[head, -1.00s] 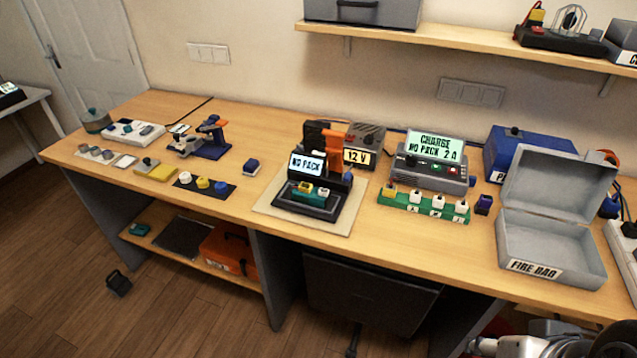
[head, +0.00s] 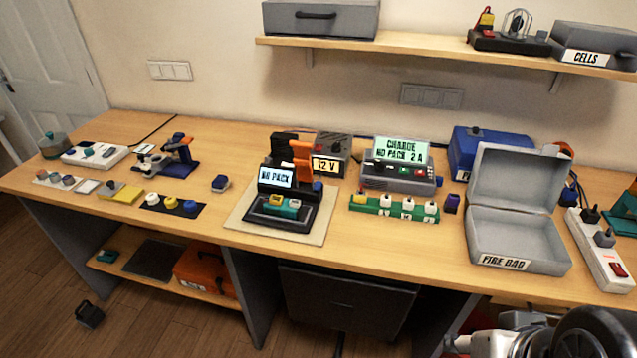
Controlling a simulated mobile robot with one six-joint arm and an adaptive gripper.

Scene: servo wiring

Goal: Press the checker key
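A black device with a lit screen reading "NO PACK" (head: 276,177) stands on a beige mat (head: 246,226) at the middle of the bench; it looks like the checker. An orange upright part (head: 302,158) rises behind its screen. A yellow piece (head: 276,201) and a teal piece (head: 290,206) sit on its low front base. A small blue spot (head: 318,187) shows at its right side; I cannot tell whether any of these is the key. Only grey and black parts of my arm show at the bottom right, well away from the device. My gripper is not clearly visible.
Right of the device stand a 12 V box (head: 326,163), a charger reading "CHARGE NO PACK 2 A" (head: 402,152), a green strip (head: 371,206) with several capped posts, and an open grey fire bag box (head: 520,252). The bench front (head: 345,252) is clear.

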